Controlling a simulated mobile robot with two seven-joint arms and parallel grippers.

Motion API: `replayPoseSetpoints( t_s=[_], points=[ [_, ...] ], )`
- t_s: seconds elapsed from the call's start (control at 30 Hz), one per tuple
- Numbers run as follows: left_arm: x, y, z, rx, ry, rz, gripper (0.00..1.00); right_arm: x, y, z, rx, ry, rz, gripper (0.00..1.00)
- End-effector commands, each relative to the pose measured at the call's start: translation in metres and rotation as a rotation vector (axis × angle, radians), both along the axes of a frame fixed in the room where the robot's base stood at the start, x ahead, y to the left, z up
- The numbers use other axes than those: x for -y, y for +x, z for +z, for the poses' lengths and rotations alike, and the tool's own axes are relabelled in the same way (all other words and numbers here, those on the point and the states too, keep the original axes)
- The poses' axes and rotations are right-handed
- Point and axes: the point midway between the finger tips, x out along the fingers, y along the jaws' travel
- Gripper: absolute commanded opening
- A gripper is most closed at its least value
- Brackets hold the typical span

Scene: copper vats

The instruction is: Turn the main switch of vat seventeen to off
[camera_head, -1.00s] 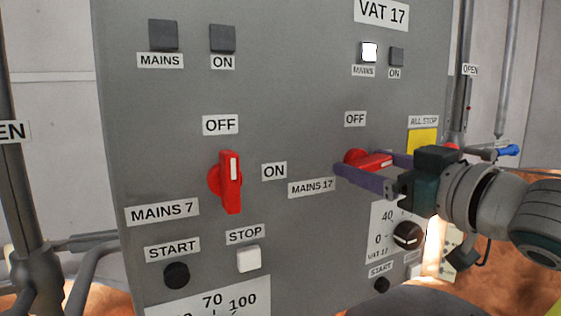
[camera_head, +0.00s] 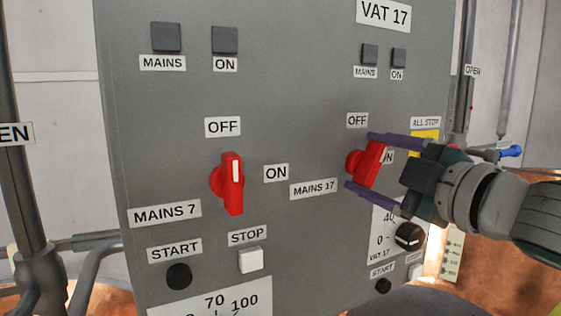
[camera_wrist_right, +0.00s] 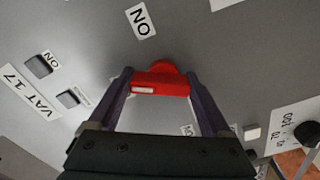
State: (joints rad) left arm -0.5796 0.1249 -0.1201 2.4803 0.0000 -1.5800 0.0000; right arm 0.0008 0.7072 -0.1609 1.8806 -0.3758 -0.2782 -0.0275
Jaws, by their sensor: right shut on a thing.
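The red main switch of vat seventeen (camera_head: 370,165) sits on the right of the grey panel, beside the MAINS 17 label (camera_head: 314,188). Its handle stands near upright, leaning a little right, with its white mark at the upper end, near the OFF label (camera_head: 357,120). My right gripper (camera_head: 358,161) is shut on this handle, one finger at each end. The right wrist view shows the red handle (camera_wrist_right: 163,85) between both fingers. Its ON label (camera_head: 389,157) is partly hidden. The vat's MAINS lamp (camera_head: 369,54) is dark. My left gripper is not in view.
A similar red switch, mains 7 (camera_head: 229,183), stands upright to the left. Below are a white STOP button (camera_head: 250,259), a black START button (camera_head: 178,276) and a black dial (camera_head: 409,237). A yellow ALL STOP plate (camera_head: 424,140) is close behind my gripper.

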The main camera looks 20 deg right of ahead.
Motion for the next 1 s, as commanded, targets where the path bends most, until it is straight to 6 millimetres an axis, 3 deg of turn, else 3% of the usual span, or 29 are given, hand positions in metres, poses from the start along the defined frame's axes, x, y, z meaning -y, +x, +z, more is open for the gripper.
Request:
replayPoseSetpoints(
  t_s=[0.5, 1.0],
  points=[
    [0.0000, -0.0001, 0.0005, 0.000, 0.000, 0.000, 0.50, -0.0030, -0.0002, 0.0016, 0.034, -0.390, 0.004, 0.27],
    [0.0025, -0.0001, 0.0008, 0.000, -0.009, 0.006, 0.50, -0.0034, -0.0004, 0.0013, 0.042, -0.496, 0.004, 0.27]
  ],
)
